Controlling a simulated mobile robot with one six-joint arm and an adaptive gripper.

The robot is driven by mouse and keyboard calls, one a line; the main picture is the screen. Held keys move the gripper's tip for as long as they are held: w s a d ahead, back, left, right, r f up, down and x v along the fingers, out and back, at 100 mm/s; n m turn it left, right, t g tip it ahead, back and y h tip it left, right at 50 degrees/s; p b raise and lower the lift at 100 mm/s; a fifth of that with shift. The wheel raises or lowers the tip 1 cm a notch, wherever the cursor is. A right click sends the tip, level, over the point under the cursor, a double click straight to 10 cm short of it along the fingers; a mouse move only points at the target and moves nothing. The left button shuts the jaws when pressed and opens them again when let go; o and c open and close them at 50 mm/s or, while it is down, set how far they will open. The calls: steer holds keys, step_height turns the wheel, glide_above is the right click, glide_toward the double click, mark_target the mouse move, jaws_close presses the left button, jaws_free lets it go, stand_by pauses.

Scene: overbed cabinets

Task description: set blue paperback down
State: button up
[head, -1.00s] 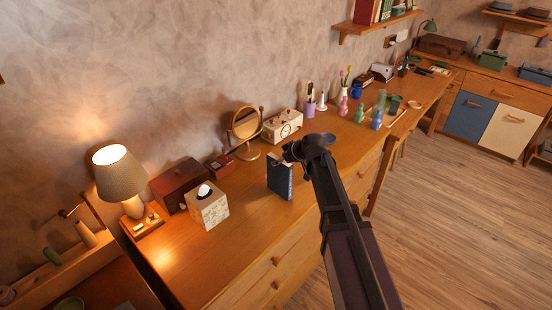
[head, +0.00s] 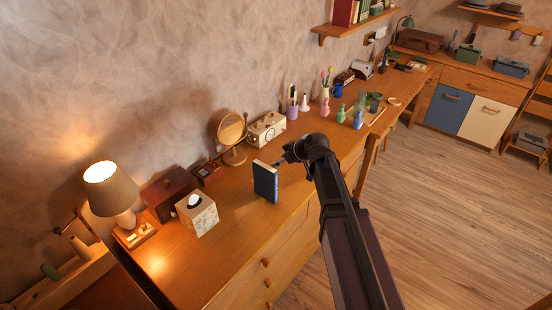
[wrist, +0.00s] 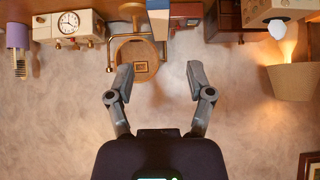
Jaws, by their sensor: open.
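The blue paperback (head: 266,183) stands upright on the wooden dresser top (head: 225,225), in front of the round mirror.
A tissue box (head: 197,212), a lit lamp (head: 111,190) and a dark wooden box (head: 170,192) stand left of the book. The mirror (head: 229,130) and a cream clock radio (head: 267,130) stand behind. The dresser top in front of the book is clear.

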stand_by(0.7)
steer(key=s+d+f+m+g+h, duration=0.2)
steer(key=s+d+m, duration=0.3)
steer(key=s+d, duration=0.3)
steer(key=s+d+f+m+g+h, duration=0.3)
steer(key=s+d+m+h, duration=0.2)
steer(key=s, duration=0.8)
steer(key=shift+d+f+g, duration=0.25)
steer(key=shift+d+g, duration=0.05)
steer(key=shift+d, duration=1.4)
steer(key=shift+w, duration=0.1)
